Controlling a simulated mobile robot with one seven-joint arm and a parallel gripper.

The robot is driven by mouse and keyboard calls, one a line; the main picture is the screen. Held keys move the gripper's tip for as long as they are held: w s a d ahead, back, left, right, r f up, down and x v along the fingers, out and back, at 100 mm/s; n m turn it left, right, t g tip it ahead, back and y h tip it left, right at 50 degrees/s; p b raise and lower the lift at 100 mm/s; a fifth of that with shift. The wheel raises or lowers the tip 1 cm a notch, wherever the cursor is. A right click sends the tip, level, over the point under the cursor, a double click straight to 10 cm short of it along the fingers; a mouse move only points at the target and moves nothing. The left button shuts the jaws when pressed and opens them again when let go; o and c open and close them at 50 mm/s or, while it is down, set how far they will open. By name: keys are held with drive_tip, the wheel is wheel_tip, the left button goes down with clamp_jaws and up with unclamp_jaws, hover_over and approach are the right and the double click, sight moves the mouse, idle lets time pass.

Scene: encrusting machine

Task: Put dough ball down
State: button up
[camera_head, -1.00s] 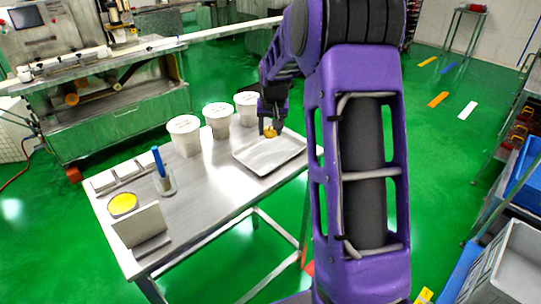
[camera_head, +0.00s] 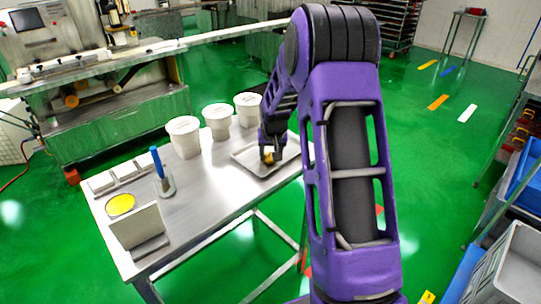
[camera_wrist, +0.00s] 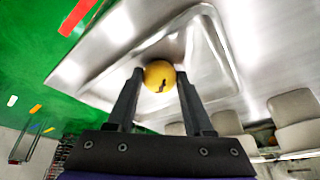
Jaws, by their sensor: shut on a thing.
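The dough ball (camera_wrist: 159,75) is a small yellow-orange ball with a dark mark, held between the two dark fingers of my gripper (camera_wrist: 160,86) in the wrist view. In the head view my gripper (camera_head: 268,157) points down over the shallow metal tray (camera_head: 246,158), with the dough ball partly hidden between the fingers. The tray also shows behind the ball in the wrist view (camera_wrist: 105,60). The ball is low over the tray floor; I cannot tell whether it touches it.
The tray lies on a steel table (camera_head: 205,185). Several white lidded tubs (camera_head: 217,122) stand along the table's back edge. A scale with a yellow top (camera_head: 121,205) and a blue-handled tool in a holder (camera_head: 163,180) stand to the left. The table's middle is clear.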

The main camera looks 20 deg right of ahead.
drive_tip(key=o, duration=1)
drive_tip(key=shift+f, duration=0.1)
drive_tip(key=shift+r, duration=0.3)
drive_tip(key=p+v, duration=0.1)
drive_tip(key=v, duration=1)
drive_tip(key=shift+s+r+p, duration=0.25)
drive_tip(key=shift+r+p, duration=0.05)
